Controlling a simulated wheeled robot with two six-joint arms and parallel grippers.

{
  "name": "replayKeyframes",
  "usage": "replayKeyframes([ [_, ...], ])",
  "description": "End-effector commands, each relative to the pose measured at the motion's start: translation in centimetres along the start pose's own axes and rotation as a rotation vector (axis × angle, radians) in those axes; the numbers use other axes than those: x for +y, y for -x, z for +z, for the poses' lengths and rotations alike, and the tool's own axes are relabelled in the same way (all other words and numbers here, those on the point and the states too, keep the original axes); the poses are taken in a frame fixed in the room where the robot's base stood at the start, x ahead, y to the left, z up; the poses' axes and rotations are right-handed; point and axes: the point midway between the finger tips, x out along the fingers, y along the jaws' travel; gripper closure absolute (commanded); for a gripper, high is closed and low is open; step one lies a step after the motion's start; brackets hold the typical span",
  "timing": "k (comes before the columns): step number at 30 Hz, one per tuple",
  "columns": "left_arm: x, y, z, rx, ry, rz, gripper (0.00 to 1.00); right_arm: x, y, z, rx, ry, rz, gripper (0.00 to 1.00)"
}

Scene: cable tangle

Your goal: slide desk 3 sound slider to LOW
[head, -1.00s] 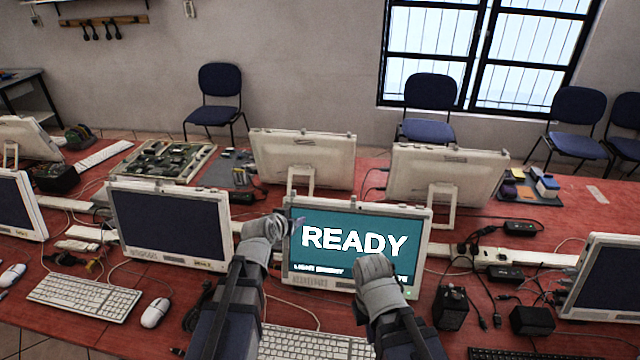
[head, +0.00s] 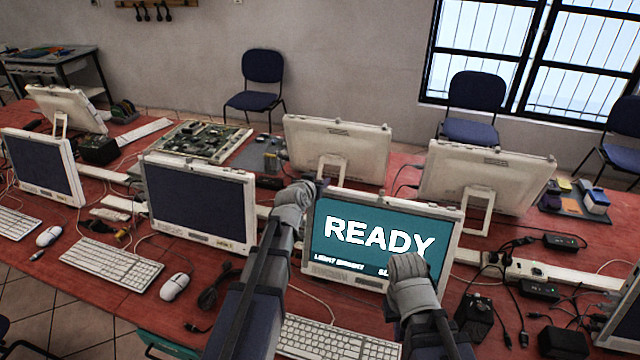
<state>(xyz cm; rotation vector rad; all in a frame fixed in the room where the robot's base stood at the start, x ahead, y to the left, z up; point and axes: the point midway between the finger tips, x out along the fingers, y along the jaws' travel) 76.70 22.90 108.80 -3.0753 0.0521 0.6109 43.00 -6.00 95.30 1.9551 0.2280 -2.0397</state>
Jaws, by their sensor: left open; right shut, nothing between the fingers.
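A monitor (head: 385,238) with a teal screen reading READY stands in the middle of the head view, with smaller text along the screen's bottom, partly covered. I cannot make out a sound slider or a desk number. My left gripper (head: 318,186) is open and empty at the monitor's upper left corner; its fingers are small and dark here. My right gripper (head: 408,266) is in front of the screen's lower right part, and its wrist hides its fingers. It is shut with nothing seen in it. I cannot tell whether either touches the monitor.
A white keyboard (head: 335,340) lies below the monitor, partly behind my arms. A dark monitor (head: 200,203) stands to the left, with a keyboard (head: 110,265) and mouse (head: 174,287). Black adapters and cables (head: 475,315) crowd the right. Two more monitors stand behind.

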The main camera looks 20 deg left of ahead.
Motion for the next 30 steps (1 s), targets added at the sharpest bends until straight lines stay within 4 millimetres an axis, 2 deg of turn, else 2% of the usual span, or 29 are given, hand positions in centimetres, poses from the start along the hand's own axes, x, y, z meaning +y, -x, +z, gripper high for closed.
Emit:
replayKeyframes([
  [1,0.0,-1.2,0.1,0.000,0.000,0.001,0.50,-0.1,-0.6,0.0,0.000,0.000,0.000,1.00],
  [4,0.0,-2.0,0.1,0.000,-0.001,0.001,0.50,-0.1,-0.8,-0.1,0.000,0.000,0.000,1.00],
  [13,0.0,-2.1,0.0,0.000,-0.001,0.000,0.51,-0.1,-0.8,-0.1,0.000,0.000,0.000,1.00],
  [26,0.0,-2.1,0.0,0.000,-0.001,0.000,0.99,-0.1,-0.8,-0.1,0.000,0.000,0.000,1.00],
  [30,0.0,-2.1,0.0,0.000,-0.001,0.000,1.00,-0.1,-0.8,-0.1,0.000,0.000,0.000,1.00],
])
